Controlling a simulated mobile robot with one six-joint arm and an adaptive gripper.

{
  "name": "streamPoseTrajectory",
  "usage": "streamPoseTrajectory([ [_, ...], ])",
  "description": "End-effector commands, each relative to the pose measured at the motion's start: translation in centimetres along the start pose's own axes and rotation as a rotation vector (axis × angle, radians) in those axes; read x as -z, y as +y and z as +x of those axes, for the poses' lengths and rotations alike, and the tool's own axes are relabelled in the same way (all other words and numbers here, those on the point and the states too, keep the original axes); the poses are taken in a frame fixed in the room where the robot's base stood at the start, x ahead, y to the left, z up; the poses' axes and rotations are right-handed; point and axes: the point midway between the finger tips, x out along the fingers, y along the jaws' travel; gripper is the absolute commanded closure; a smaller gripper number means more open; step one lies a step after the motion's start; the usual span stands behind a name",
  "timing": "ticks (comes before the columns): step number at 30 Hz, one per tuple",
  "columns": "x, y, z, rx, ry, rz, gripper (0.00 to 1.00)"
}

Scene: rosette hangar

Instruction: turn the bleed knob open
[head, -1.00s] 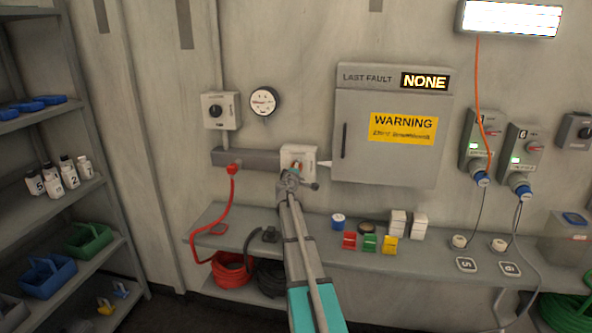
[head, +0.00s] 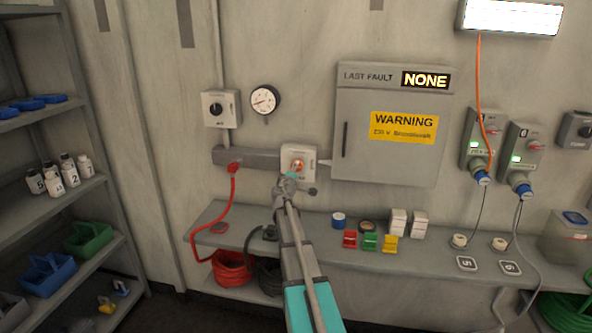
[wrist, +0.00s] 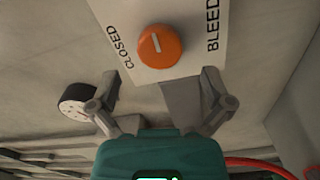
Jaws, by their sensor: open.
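The bleed knob (head: 297,165) is a round orange knob on a white plate (head: 311,151) on the wall. In the wrist view the knob (wrist: 160,46) has a white mark that runs nearly up and down in the picture. The word CLOSED is on the plate to its left and BLEED to its right. My gripper (head: 290,179) is just below the knob in the head view. In the wrist view its two fingers (wrist: 160,88) are spread and empty. The knob is beyond the fingertips, with visible space around it.
A round gauge (head: 264,100) hangs up and left of the plate, and a grey switch box (head: 219,109) beside it. A red hose (head: 231,200) drops from a grey bar to the left. A shelf (head: 325,249) with small items is below. A grey cabinet (head: 388,158) is to the right.

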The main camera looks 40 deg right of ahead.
Motion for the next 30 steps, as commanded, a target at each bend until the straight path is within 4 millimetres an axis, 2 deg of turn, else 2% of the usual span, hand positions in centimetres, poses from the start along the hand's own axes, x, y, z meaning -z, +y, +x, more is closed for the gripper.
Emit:
streamPoseTrajectory([
  [1, -0.1, 0.0, -1.3, 0.0, 0.0, 0.0, 0.0],
  [3, -0.2, 0.0, -2.4, 0.0, 0.0, 0.0, 0.0],
  [12, -0.1, 0.0, -6.4, 0.0, 0.0, 0.0, 0.0],
  [18, -0.1, 0.0, -7.4, 0.0, -0.001, 0.0, 0.0],
  [30, -0.1, 0.0, -7.4, 0.0, -0.001, 0.0, 0.0],
])
